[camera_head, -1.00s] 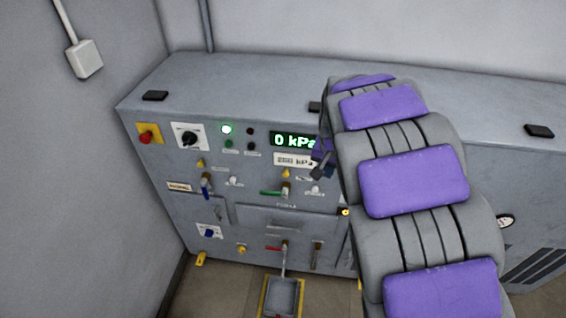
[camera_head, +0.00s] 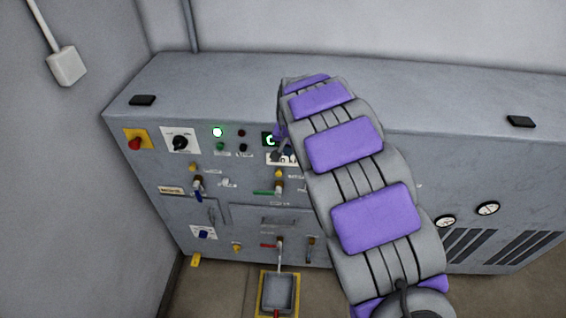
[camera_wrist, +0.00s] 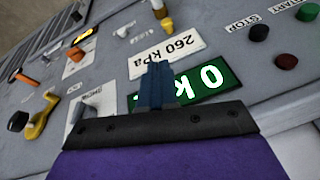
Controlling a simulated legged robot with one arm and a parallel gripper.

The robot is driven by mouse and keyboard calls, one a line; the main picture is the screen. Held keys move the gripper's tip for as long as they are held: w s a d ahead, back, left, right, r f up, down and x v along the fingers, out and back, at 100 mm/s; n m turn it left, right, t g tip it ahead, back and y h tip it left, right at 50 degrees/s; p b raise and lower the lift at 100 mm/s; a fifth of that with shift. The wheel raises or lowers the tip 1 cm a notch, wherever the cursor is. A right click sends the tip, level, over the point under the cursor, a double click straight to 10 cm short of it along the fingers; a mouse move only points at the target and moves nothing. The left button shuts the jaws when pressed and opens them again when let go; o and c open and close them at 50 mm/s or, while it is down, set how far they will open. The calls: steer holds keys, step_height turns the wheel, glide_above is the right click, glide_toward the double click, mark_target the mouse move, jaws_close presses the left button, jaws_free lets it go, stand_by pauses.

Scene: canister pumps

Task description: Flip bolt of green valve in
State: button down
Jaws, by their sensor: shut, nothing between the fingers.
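The green valve's green lever (camera_head: 264,193) points left from its brass body on the front of the grey cabinet, in the head view. A small yellow fitting (camera_head: 278,173) sits just above the valve. My gripper (camera_head: 283,155) is in front of the pressure display, above the valve and apart from it. In the wrist view, the blue fingers (camera_wrist: 158,78) are together and empty, over the green display (camera_wrist: 195,90) and the "260 kPa" label (camera_wrist: 165,53). I cannot make out the green lever in the wrist view. The bolt's position is too small to tell.
A red emergency button (camera_head: 137,141), a black rotary switch (camera_head: 180,142) and a blue-handled valve (camera_head: 198,187) are on the panel's left. A red-handled valve (camera_head: 270,245) and a grey pedal (camera_head: 279,292) are below. Gauges (camera_head: 487,208) are at right.

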steer(key=b, duration=0.1)
glide_toward(282, 177)
steer(key=shift+s+d+r, duration=0.15)
steer(key=shift+d+r, duration=0.05)
steer(key=shift+r, duration=0.25)
steer(key=shift+s+d+r, duration=0.15)
steer(key=shift+d+r, duration=0.05)
steer(key=shift+r, duration=0.3)
steer(key=shift+w+a+f+b, duration=0.1)
steer(key=shift+a+f+b, duration=0.15)
steer(key=shift+f, duration=0.35)
steer(key=shift+w+a+f+b, duration=0.1)
steer(key=shift+a+f+b, duration=0.05)
steer(key=shift+a+f, duration=0.5)
steer(key=shift+f, duration=0.25)
step_height(282, 177, down, 3)
steer(key=shift+f, duration=0.1)
steer(key=shift+s+f, duration=0.15)
steer(key=shift+f, duration=0.05)
